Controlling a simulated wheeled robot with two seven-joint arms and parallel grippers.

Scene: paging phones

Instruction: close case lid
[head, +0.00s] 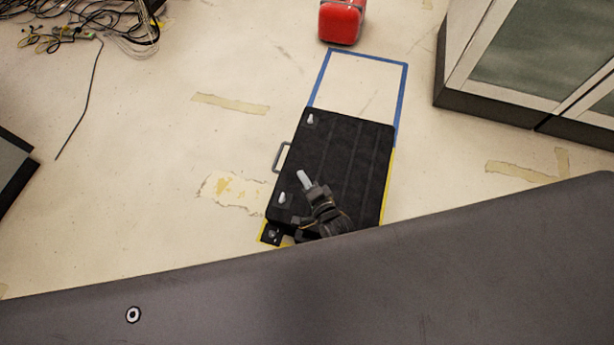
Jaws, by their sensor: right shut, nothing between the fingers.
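The black case (345,150) lies on the floor, with its ribbed black lid facing up. A handle (282,157) sticks out from its left side, and pale latches (310,119) show near its left edge. The lid appears to lie flat over the case. I cannot tell whether it is fully seated. My right gripper (304,179) is over the lower left part of the lid, shut and empty, its pale fingertips pointing up and left. I cannot tell whether it touches the lid. The near edge of the case is hidden. My left gripper is not in view.
Yellow tape borders the case, and a blue tape rectangle (405,85) lies beyond it. A red case (341,21) stands at the top. Cables (88,30) tangle at the top left. A cabinet (530,60) stands at the right. Floor left of the case is clear.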

